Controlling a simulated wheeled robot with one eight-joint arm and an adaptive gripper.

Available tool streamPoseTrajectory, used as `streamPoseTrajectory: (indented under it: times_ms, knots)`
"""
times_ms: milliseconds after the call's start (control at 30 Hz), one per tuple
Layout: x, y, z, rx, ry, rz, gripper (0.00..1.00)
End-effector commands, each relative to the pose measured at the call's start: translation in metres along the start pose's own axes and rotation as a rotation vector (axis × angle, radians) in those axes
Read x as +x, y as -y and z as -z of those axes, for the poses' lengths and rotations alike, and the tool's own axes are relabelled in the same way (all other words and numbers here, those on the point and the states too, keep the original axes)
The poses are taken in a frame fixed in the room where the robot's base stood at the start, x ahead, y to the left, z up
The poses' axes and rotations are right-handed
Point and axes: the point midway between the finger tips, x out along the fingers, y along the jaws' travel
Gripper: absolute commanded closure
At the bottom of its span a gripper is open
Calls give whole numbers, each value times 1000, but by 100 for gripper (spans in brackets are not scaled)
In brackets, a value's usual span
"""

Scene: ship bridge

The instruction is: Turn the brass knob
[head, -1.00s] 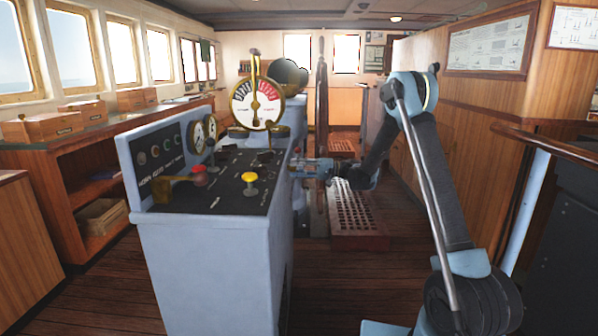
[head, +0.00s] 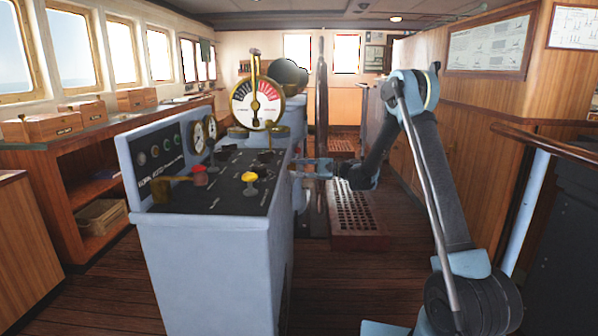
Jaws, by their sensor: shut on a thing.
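The blue-grey console (head: 210,235) stands left of centre, with a dark control panel on top. My gripper (head: 293,167) is at the console's right side, level with its top edge, reached from the right by my arm. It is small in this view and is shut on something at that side. The brass knob cannot be made out clearly there; the fingers and the console edge seem to hide it.
A yellow button (head: 249,178), a red knob (head: 200,175) and a brass-coloured lever (head: 172,189) are on the panel. A round telegraph dial (head: 257,104) stands behind them. A ship's wheel (head: 321,130) and red grating (head: 357,213) lie beyond my gripper.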

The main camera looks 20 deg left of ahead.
Motion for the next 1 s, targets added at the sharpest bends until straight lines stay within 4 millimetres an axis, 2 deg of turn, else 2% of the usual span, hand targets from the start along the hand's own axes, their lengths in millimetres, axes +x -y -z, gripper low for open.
streamPoseTrajectory:
  times_ms: [400,1000]
  knots:
    - [0,1,0,224,-7,0,90]
    - [1,2,0,269,-8,2,90]
